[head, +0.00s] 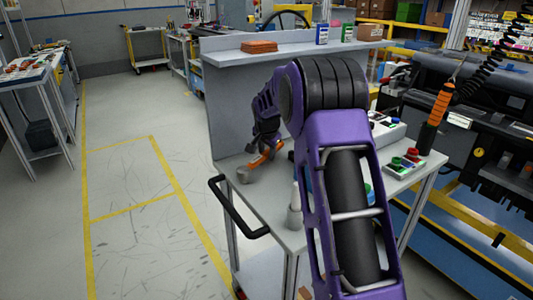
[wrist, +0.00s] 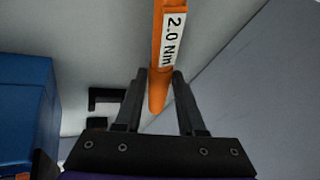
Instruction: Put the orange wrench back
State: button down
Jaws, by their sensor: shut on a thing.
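The orange wrench (wrist: 158,55) shows in the wrist view with a white "2.0 Nm" label on its shaft. My gripper (wrist: 162,76) is shut on it, with one dark finger on each side near its lower end. The wrench's far end is cut off by the top of that view. In the head view, my gripper (head: 264,147) is over the left part of the grey workbench top, and a short part of the orange wrench (head: 262,158) shows below it. I cannot tell whether the wrench touches the bench. My purple arm hides the middle of the bench.
The workbench (head: 268,208) has a back panel and an upper shelf (head: 295,55). A blue box (wrist: 25,115) and a black bracket (wrist: 105,97) show in the wrist view.

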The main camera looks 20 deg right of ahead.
jog(key=shift+r, duration=0.1)
jog(key=c, duration=0.5)
grip_release()
jog(key=shift+s+r, duration=0.1)
jog(key=shift+r, duration=0.2)
jog(key=p+v, duration=0.1)
jog(key=v, duration=1)
jog(key=shift+s, duration=0.2)
jog(key=shift+r, duration=0.2)
